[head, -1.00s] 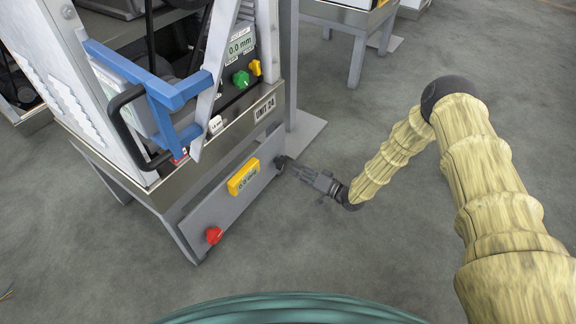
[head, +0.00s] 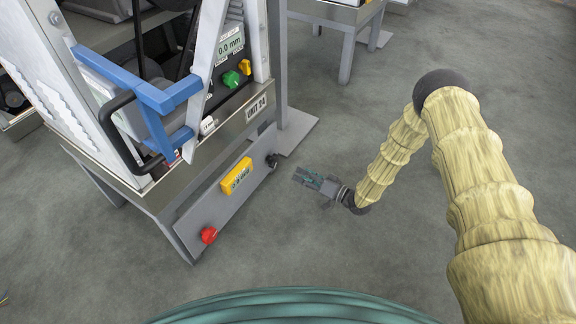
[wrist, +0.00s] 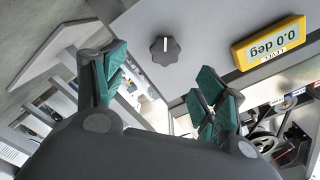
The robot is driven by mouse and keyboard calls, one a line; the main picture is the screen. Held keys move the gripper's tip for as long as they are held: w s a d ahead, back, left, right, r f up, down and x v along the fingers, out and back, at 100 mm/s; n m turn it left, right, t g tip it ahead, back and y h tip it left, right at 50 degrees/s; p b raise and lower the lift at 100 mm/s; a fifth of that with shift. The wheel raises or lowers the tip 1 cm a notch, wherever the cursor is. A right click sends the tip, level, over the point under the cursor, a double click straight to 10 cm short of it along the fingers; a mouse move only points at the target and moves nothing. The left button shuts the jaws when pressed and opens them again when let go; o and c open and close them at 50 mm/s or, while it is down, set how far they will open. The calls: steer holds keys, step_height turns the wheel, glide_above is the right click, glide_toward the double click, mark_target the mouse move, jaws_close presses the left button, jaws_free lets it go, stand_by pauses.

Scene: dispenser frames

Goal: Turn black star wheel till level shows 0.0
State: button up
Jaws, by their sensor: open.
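The black star wheel (head: 272,160) sits at the right end of the grey lower panel (head: 214,213) of the unit. In the wrist view the wheel (wrist: 165,50) shows whole, with a white mark pointing toward the picture's top. The yellow level display (head: 236,176) is left of the wheel; in the wrist view this display (wrist: 270,42) appears upside down and reads 0.0 deg. My gripper (head: 299,176) is open and empty, off to the right of the wheel and apart from it. Its green-padded fingers also show in the wrist view (wrist: 160,95), spread wide.
A red knob (head: 208,235) is at the panel's left end. Above are a green knob (head: 230,79), a yellow knob (head: 245,66) and a mm display (head: 230,45). A blue frame (head: 150,95) juts out at upper left. The floor right of the unit is clear.

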mark_target(276, 162)
steer(key=w+a+n, duration=0.2)
steer(key=a+n, duration=0.1)
steer(key=w+a+n+p, duration=0.1)
steer(key=w+a+n, duration=0.1)
steer(key=a+n, duration=0.1)
steer(key=w+a+r+n+p, duration=0.1)
steer(key=w+a+n, duration=0.1)
steer(key=a+n, duration=0.2)
steer(key=shift+w, duration=0.4)
stand_by(0.4)
steer(key=shift+f, duration=0.1)
steer(key=c, duration=1)
steer(key=shift+p, duration=0.4)
steer(key=shift+c, duration=0.2)
